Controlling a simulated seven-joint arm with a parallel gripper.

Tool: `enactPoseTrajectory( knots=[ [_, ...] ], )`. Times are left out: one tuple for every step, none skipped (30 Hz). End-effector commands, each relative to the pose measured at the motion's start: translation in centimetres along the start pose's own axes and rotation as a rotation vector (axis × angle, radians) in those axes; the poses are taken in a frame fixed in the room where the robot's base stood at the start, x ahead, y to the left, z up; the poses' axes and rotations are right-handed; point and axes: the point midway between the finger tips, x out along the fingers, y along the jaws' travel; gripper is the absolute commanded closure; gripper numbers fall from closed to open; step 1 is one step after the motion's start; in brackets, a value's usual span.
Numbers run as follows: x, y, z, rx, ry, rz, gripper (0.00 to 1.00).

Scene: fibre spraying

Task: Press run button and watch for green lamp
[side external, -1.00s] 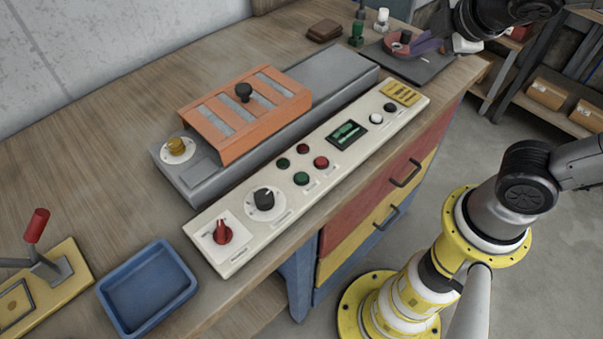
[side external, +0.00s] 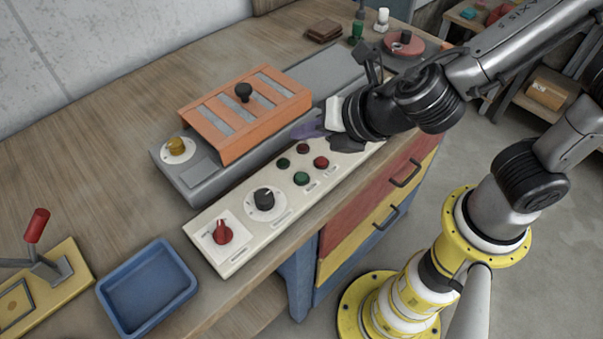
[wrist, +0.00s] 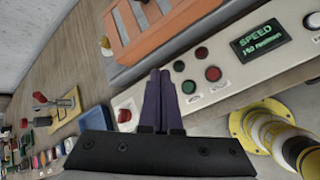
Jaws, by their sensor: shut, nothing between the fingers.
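The cream control panel (side external: 285,218) lies along the bench's front edge. On it are a green button (side external: 301,178) and a red button (side external: 320,162). Behind them are a dark green lamp (side external: 283,162) and a dark red lamp (side external: 302,148); neither looks lit. The wrist view also shows the green button (wrist: 189,87), the red button (wrist: 213,74) and the green lamp (wrist: 179,66). My gripper (side external: 306,128), with purple fingers, is shut and empty above the panel's back edge, apart from the buttons. In the wrist view its fingertips (wrist: 160,73) appear left of the green lamp.
An orange slotted cover (side external: 240,115) with a black knob stands behind the panel. The panel has a black dial (side external: 264,198), a red switch (side external: 222,232) and a lit speed display (wrist: 260,42). A blue tray (side external: 147,288) and red-handled lever (side external: 38,225) are at the left.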

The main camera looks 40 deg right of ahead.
Motion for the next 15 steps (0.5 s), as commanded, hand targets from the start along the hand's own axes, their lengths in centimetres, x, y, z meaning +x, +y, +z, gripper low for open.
enactPoseTrajectory(
  knots=[
    [0.0, 0.0, 0.0, 0.001, 0.0, 0.0, 1.0],
    [0.0, 0.0, 0.0, 0.002, -0.001, 0.0, 1.0],
    [0.0, 0.0, 0.1, 0.002, -0.001, 0.0, 1.0],
    [0.0, 0.0, 0.1, 0.002, -0.001, 0.0, 1.0],
    [0.0, 0.0, 0.1, 0.002, -0.001, 0.0, 1.0],
    [0.0, 0.0, 0.1, 0.003, -0.001, -0.001, 1.0],
    [0.1, -0.1, 0.0, 0.003, -0.001, -0.001, 1.0],
    [0.1, -0.1, 0.0, 0.003, -0.001, -0.002, 1.0],
    [0.2, -0.2, -0.1, 0.001, -0.002, -0.002, 1.0],
    [0.4, -0.3, -0.2, 0.001, -0.002, -0.002, 1.0],
    [0.5, -0.4, -0.3, 0.002, -0.002, -0.002, 1.0],
    [0.8, -0.6, -0.4, 0.0, -0.003, -0.003, 1.0],
    [1.0, -0.8, -0.6, 0.0, -0.003, -0.004, 1.0],
    [1.2, -0.9, -0.8, 0.0, -0.003, -0.004, 1.0],
    [1.6, -1.2, -1.0, 0.0, -0.003, -0.004, 1.0]
  ],
)
